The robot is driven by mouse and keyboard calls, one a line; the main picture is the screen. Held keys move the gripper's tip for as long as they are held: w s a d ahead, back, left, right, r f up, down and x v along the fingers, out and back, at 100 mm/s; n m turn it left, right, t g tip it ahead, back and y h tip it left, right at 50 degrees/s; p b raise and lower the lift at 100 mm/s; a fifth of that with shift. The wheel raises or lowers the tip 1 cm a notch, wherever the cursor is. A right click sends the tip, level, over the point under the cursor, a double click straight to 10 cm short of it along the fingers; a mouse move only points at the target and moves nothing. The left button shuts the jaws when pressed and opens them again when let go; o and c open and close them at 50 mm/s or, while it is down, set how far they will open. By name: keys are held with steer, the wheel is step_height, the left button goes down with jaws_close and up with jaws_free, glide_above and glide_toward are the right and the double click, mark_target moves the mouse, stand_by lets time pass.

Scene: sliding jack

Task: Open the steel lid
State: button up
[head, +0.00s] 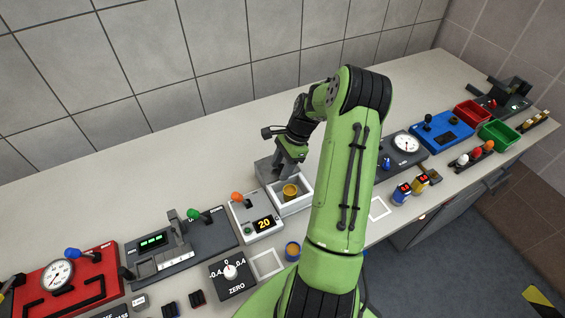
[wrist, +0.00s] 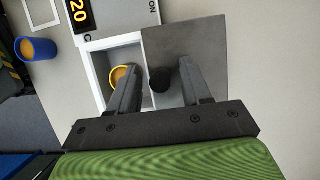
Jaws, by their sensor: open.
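The steel lid (wrist: 205,38) is a flat grey plate with a black knob (wrist: 159,80). It lies to one side of the white-walled box (wrist: 95,66), whose opening is uncovered. A yellow-rimmed cup (wrist: 121,76) sits inside, partly hidden by a finger. In the head view the lid (head: 264,172) shows behind the box (head: 296,208), and the cup (head: 290,191) is in the opening. My gripper (wrist: 157,66) is open, with its fingers on either side of the knob and a gap on each side. In the head view my gripper (head: 285,170) is over the lid and box.
A unit reading 20 (head: 264,223) with an orange-knobbed lever stands left of the box. A blue cup (head: 293,250) stands in front. A grey gauge unit (head: 400,150) is to the right, partly behind my arm. The counter behind is clear up to the tiled wall.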

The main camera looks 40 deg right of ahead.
steer(key=p+v, duration=0.1)
steer(key=v, duration=1.4)
steer(key=shift+r+p, duration=0.4)
steer(key=shift+w, duration=0.1)
steer(key=a+r+n+h, duration=0.1)
steer(key=a+r+n, duration=0.2)
steer(key=a, duration=0.3)
steer(key=s+a+r+n+h, duration=0.1)
steer(key=a+r+n+h, duration=0.1)
steer(key=a+r+n, duration=0.3)
steer(key=a+r+n+h, duration=0.1)
steer(key=a+r+n, duration=0.1)
steer(key=a, duration=0.6)
steer(key=s+a+n+t, duration=0.4)
steer(key=s+a+n, duration=0.6)
steer(key=s, duration=0.5)
steer(key=shift+r+n+b, duration=0.3)
steer(key=shift+n, duration=0.3)
steer(key=shift+w, duration=0.1)
